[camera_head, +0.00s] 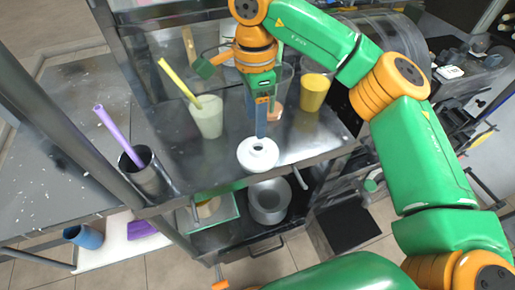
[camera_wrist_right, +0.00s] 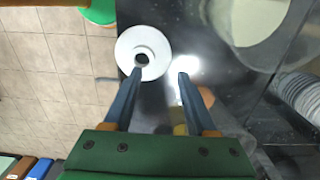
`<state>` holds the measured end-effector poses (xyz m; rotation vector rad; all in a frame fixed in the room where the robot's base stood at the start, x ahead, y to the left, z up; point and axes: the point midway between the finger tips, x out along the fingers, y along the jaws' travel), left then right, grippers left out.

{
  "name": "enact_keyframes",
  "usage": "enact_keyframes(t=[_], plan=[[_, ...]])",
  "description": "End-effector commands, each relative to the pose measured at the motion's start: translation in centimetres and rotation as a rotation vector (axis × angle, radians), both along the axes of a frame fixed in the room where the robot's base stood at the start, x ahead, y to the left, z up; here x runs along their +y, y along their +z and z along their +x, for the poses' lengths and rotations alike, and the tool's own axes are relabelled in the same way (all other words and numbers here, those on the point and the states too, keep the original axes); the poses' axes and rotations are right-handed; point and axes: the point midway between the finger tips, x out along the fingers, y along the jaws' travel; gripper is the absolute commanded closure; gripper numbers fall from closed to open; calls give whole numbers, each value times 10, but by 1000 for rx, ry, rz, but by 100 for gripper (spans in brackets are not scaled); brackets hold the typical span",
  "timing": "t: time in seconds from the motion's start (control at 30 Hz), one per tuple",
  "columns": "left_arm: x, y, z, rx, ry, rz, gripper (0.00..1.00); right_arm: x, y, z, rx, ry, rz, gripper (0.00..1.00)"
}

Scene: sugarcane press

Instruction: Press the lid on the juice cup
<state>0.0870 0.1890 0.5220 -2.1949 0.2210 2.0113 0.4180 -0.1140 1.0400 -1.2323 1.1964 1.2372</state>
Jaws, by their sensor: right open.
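A white round lid (camera_head: 258,154) with a dark hole in its middle lies near the front edge of the metal counter. It also shows in the right wrist view (camera_wrist_right: 128,46), left of centre. My right gripper (camera_head: 261,134) is open and points down just behind the lid. In the right wrist view its fingertips (camera_wrist_right: 160,73) are apart; the left one overlaps the lid's rim, and contact cannot be told. A pale green juice cup (camera_head: 208,120) with a yellow straw stands uncovered to the left of the gripper. My left gripper is not in view.
A yellow cup (camera_head: 313,93) stands at the back right of the counter (camera_head: 185,165). A clear container (camera_head: 283,76) is partly hidden behind my gripper. A metal cup (camera_head: 146,180) with a purple straw is at the left front. A pot (camera_head: 267,207) sits on the shelf below.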

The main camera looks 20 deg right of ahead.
Motion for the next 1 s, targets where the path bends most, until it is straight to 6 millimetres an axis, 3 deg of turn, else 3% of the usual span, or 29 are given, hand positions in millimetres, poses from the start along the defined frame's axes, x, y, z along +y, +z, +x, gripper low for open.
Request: enact_keyframes(t=[0.1, 0.4, 0.77, 0.9, 0.97, 1.0], plan=[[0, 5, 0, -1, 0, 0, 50, 1, -6, 1, 2, 0, 0, 43], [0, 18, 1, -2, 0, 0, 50, 5, -49, 3, 1, 1, 0, 43], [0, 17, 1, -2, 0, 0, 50, 5, -52, 3, 0, 0, 1, 43], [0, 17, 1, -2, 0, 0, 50, 5, -52, 3, 0, 0, 1, 81], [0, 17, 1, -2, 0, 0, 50, 5, -52, 3, 0, 0, 1, 97], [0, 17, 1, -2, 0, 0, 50, 5, -52, 3, -1, 0, 1, 100]])
